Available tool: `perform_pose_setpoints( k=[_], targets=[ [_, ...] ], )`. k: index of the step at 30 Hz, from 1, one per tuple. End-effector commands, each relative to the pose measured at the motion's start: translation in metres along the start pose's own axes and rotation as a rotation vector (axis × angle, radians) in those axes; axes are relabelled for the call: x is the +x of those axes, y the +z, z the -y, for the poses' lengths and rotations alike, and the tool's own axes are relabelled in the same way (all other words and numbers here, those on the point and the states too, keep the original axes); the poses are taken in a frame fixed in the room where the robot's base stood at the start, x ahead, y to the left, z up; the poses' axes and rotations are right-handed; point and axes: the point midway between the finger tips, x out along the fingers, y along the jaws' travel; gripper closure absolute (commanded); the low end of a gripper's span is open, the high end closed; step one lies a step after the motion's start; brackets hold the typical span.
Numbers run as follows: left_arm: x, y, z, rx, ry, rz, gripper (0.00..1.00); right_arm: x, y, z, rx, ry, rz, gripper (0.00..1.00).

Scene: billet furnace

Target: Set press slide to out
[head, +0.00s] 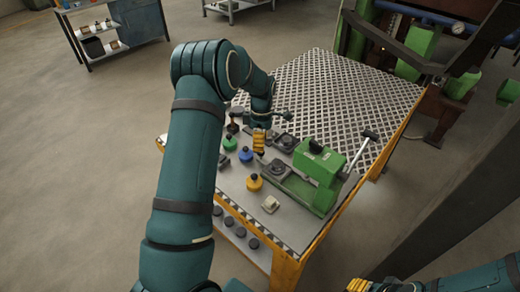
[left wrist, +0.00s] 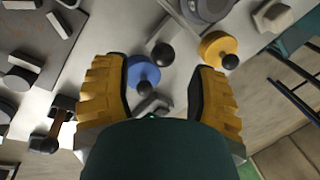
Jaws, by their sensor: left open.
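The green press (head: 320,160) stands on the right of the workbench, with a lever (head: 358,150) rising to the right. Its slide, a flat plate with a dark round seat (head: 277,170), lies at its left side and sticks out from under the body. My left gripper (head: 262,141) is over the bench just behind the slide's left end, pointing down. In the left wrist view its yellow fingers (left wrist: 160,78) are apart, with nothing clearly held. A black ball knob (left wrist: 163,55) shows between and beyond them; I cannot tell whether they touch it. My right gripper (head: 370,286) is partly cut off at the bottom.
Blue (head: 245,154), yellow (head: 254,182) and green (head: 229,143) knobbed discs stand left of the slide. A pale hex block (head: 270,204) lies in front. A perforated plate (head: 340,95) covers the back of the bench. A dark post (head: 440,215) stands at right.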

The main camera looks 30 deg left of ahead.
Motion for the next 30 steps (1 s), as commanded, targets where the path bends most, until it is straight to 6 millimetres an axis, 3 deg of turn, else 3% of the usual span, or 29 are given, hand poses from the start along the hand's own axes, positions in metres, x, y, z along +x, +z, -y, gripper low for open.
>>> perform_pose_setpoints(
  k=[6,12,18,30],
  targets=[
    [-0.047,0.000,-0.001,0.001,0.005,0.001,0.42,0.000,0.000,0.000,0.000,0.000,0.000,0.53],
    [-0.074,0.000,0.000,0.000,0.002,0.000,0.42,0.000,0.000,0.000,0.000,0.000,0.000,0.53],
    [-0.084,-0.001,0.000,0.000,0.001,-0.001,0.42,0.000,0.000,0.000,0.000,0.000,0.000,0.53],
    [-0.084,-0.001,0.000,0.000,0.001,-0.001,0.42,0.000,0.000,0.000,0.000,0.000,0.000,0.53]
  ],
)
